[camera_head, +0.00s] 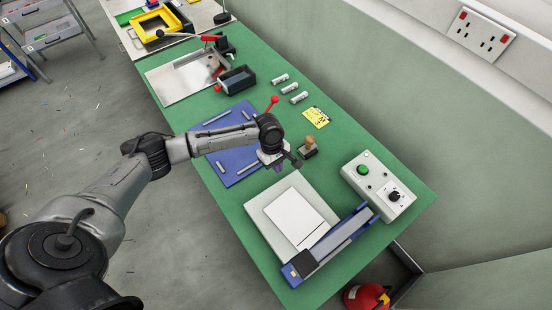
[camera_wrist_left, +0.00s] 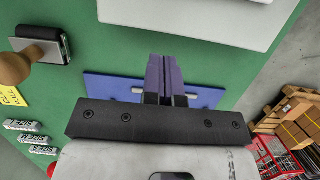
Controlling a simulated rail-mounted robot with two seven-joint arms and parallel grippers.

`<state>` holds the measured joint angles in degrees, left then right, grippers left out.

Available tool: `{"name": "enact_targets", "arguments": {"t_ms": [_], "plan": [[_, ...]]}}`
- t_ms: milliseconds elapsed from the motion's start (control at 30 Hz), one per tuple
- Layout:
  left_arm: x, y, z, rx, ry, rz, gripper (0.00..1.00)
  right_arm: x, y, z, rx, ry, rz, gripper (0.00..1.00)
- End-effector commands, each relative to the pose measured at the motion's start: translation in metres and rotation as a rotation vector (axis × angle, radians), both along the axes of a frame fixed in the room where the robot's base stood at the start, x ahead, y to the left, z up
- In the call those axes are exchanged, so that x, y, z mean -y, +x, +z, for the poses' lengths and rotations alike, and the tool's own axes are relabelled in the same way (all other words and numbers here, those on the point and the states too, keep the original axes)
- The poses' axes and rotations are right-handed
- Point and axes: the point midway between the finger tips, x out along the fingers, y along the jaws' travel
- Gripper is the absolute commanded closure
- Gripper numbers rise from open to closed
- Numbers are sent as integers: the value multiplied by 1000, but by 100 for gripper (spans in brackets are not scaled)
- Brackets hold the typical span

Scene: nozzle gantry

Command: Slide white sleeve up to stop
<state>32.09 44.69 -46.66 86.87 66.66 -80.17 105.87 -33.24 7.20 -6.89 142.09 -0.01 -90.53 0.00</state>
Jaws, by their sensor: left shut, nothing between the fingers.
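A blue board (camera_head: 240,175) lies flat on the green bench, with several small pale bars (camera_head: 220,167) on it. It also shows in the left wrist view (camera_wrist_left: 105,86), partly covered by my gripper. I cannot tell which piece, if any, is the white sleeve; my arm and gripper hide part of the board. In the left wrist view my left gripper (camera_wrist_left: 166,75) is shut with nothing between its fingers and points over the board. In the head view the fingers are hard to make out below the wrist. My right gripper is not in view.
A wooden-handled stamp (camera_head: 308,146) stands right beside my gripper. A paper trimmer (camera_head: 335,241) and a grey control box (camera_head: 378,186) stand nearer the front right.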

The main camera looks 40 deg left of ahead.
Motion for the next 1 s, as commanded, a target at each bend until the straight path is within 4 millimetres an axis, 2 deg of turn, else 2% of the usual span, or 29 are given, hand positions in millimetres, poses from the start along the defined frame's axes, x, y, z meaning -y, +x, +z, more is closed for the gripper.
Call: {"name": "enact_targets", "arguments": {"t_ms": [33, 200, 400, 533, 1000], "plan": [[3, -1, -11, -2, -1, 0, 100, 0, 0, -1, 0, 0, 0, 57], [10, -2, -39, -1, -1, 0, 100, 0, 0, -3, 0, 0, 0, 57], [34, -7, -36, 2, 0, -5, 100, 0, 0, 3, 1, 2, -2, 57], [44, -8, -37, 2, 0, -3, 100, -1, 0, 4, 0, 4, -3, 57], [49, -10, -37, 2, 1, -2, 100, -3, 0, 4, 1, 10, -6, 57]]}}
